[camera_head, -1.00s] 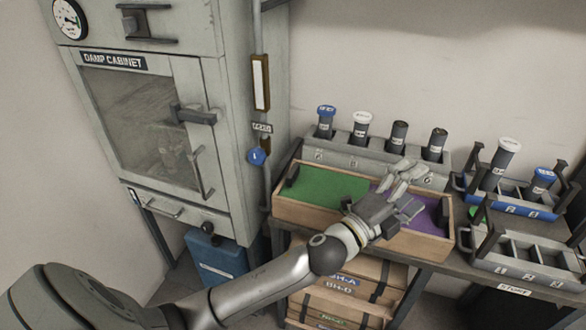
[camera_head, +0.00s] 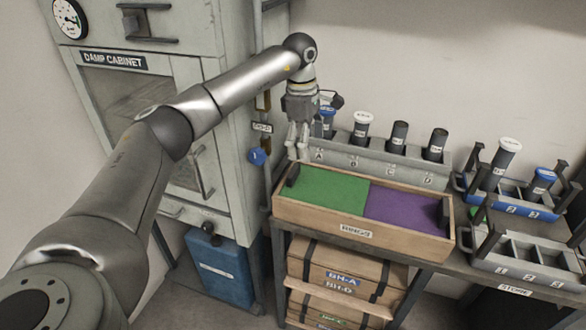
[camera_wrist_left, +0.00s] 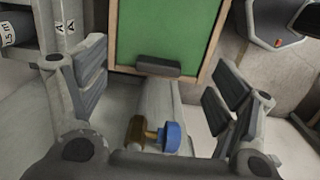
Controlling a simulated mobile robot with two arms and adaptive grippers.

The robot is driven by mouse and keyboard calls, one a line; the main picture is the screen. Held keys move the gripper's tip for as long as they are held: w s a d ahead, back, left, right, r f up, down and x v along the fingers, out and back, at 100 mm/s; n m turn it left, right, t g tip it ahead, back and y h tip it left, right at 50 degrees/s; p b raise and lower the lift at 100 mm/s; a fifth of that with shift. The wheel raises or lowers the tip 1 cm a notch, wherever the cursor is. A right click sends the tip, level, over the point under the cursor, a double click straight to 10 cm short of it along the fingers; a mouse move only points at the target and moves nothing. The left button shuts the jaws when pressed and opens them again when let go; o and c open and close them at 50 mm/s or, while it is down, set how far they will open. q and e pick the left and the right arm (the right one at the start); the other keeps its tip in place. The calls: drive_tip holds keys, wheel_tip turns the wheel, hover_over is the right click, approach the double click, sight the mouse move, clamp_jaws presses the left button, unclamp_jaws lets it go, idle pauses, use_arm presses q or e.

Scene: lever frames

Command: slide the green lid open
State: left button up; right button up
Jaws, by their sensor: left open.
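The green lid (camera_head: 325,187) lies flat in the left half of an open-topped wooden box (camera_head: 350,233) on the bench. A dark handle (camera_head: 292,174) stands at its left end; lid (camera_wrist_left: 165,30) and handle (camera_wrist_left: 158,66) also show in the left wrist view. A purple panel (camera_head: 405,205) fills the box's right half. My left gripper (camera_head: 297,150) points down just above the box's left end, close to the handle. In the left wrist view its fingers (camera_wrist_left: 158,90) are spread on either side of the handle, with nothing between them held. My right gripper is not in view.
A grey rack (camera_head: 375,160) with several capped tubes stands behind the box. Two trays, one blue (camera_head: 510,208) and one grey (camera_head: 525,255), are at the right.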

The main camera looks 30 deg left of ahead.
sight(293, 170)
use_arm(q)
drive_tip(key=shift+y, duration=0.4)
drive_tip(key=a+f, duration=0.1)
drive_tip(key=f, duration=0.2)
drive_tip(key=a+f+p, duration=0.1)
drive_tip(key=f, duration=0.2)
drive_tip(key=s+a+f, duration=0.1)
drive_tip(key=f, duration=0.2)
drive_tip(key=shift+f, duration=0.15)
drive_tip(key=c, duration=1.5)
drive_tip(key=shift+o, duration=0.2)
drive_tip(key=w+d, duration=0.1)
drive_tip(key=d, duration=0.4)
drive_tip(key=w+d+b, duration=0.1)
drive_tip(key=d, duration=0.5)
drive_tip(key=w+d, duration=0.2)
drive_tip(key=d, duration=0.4)
drive_tip(key=shift+w+d, duration=0.1)
drive_tip(key=shift+d, duration=0.15)
drive_tip(key=o, duration=1.5)
drive_tip(key=shift+c, duration=0.2)
